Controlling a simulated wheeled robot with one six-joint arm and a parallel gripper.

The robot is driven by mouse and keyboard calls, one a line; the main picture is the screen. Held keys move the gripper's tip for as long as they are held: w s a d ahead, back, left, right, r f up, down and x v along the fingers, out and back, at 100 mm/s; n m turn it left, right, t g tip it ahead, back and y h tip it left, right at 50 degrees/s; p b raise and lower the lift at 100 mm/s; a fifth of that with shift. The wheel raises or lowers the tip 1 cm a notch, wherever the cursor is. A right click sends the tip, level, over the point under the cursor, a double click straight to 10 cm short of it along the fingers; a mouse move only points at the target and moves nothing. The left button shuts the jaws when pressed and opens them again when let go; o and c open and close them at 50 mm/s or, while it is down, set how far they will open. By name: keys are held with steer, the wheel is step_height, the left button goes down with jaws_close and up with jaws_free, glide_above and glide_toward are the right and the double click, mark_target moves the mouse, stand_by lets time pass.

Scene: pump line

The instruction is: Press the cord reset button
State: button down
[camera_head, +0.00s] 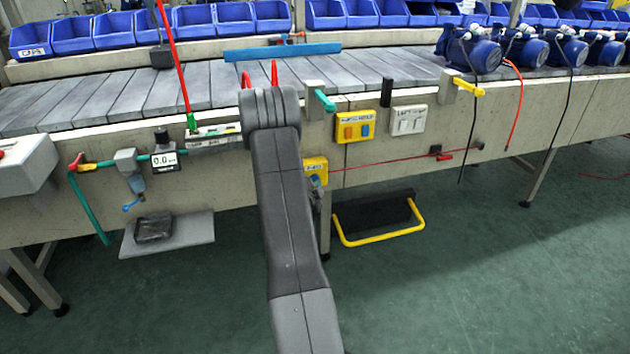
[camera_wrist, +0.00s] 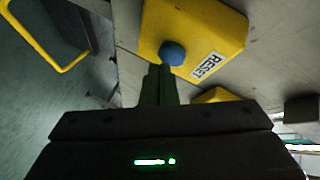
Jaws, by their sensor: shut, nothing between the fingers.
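In the wrist view the yellow box (camera_wrist: 205,22) carries a RESET label (camera_wrist: 206,66) and a round blue button (camera_wrist: 172,53). My gripper (camera_wrist: 160,72) is shut and empty, with its dark fingertips right at the lower left edge of the blue button in the picture. I cannot tell whether they touch it. In the head view the small yellow box (camera_head: 316,166) on the line's front face is partly hidden by my arm. The button and fingertips are not clear there. A red cord (camera_head: 385,160) runs to the right from beside that box.
A yellow box with blue and orange buttons (camera_head: 355,127) and a white switch plate (camera_head: 408,120) are up and to the right. A yellow-barred step (camera_head: 380,240) hangs below right. A grey shelf (camera_head: 195,235) juts out at left. The green floor in front is clear.

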steer(key=shift+w+a, duration=0.15)
steer(key=shift+w, duration=0.3)
stand_by(0.4)
steer(key=shift+s, duration=0.15)
steer(key=shift+s+d+b, duration=0.3)
steer(key=shift+s+b, duration=0.4)
steer(key=s+b, duration=0.1)
steer(key=s+d+b, duration=0.1)
steer(key=s, duration=0.2)
steer(key=shift+s+d+b, duration=0.25)
steer(key=shift+s+b, duration=0.15)
stand_by(0.4)
